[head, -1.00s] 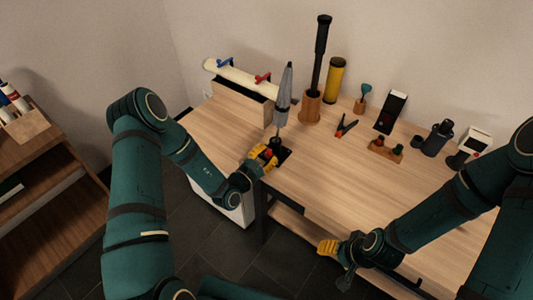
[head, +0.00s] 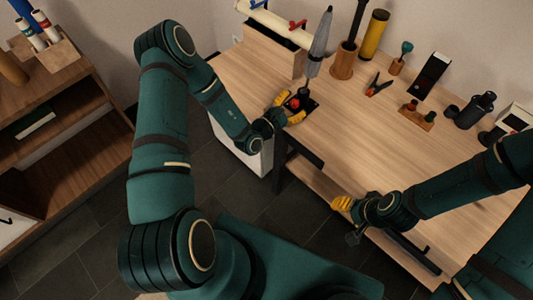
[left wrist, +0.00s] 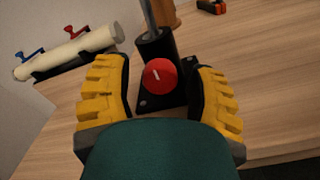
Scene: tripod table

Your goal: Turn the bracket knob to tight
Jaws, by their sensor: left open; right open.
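The bracket knob (left wrist: 160,76) is a red disc with a short white mark, on a black bracket (left wrist: 148,103) fixed to the table; the knob also shows in the head view (head: 294,104). A grey folded umbrella-like shaft (head: 319,42) stands upright in the bracket. My left gripper (left wrist: 160,88) is open, with its yellow fingers on either side of the knob, apparently not touching it. In the head view the left gripper (head: 291,108) is at the table's near-left edge. My right gripper (head: 343,208) is open and empty by the table's front edge.
A cream tube (head: 272,24) on a wooden box (head: 272,52) stands behind the bracket. A wooden holder (head: 343,64), yellow cylinder (head: 374,35), clamp (head: 378,85) and black binoculars (head: 474,110) stand farther right. The table's middle (head: 370,130) is clear.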

